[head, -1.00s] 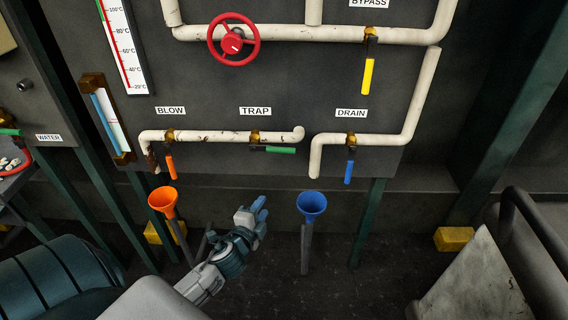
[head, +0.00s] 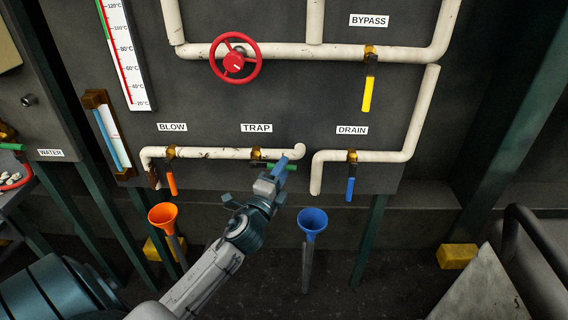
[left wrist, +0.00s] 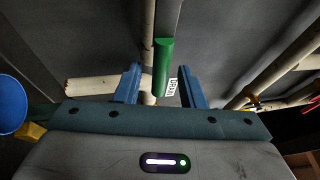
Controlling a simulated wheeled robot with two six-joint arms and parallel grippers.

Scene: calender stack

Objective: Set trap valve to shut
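The trap valve sits on the white pipe under the TRAP label (head: 256,128). Its brass body (head: 256,154) shows in the head view. Its green handle (head: 291,168) lies level, pointing right along the pipe, partly hidden by my gripper. My left gripper (head: 279,170) is at the handle, with blue fingers reaching up to it. In the left wrist view the green handle (left wrist: 163,66) stands between the two spread fingers of the left gripper (left wrist: 160,86), with gaps on both sides. My right gripper is not in view.
The orange blow handle (head: 171,184) and blue drain handle (head: 350,189) hang down on either side. An orange funnel (head: 163,215) and a blue funnel (head: 312,221) stand below. A red handwheel (head: 235,59) and a yellow bypass handle (head: 367,94) are higher up.

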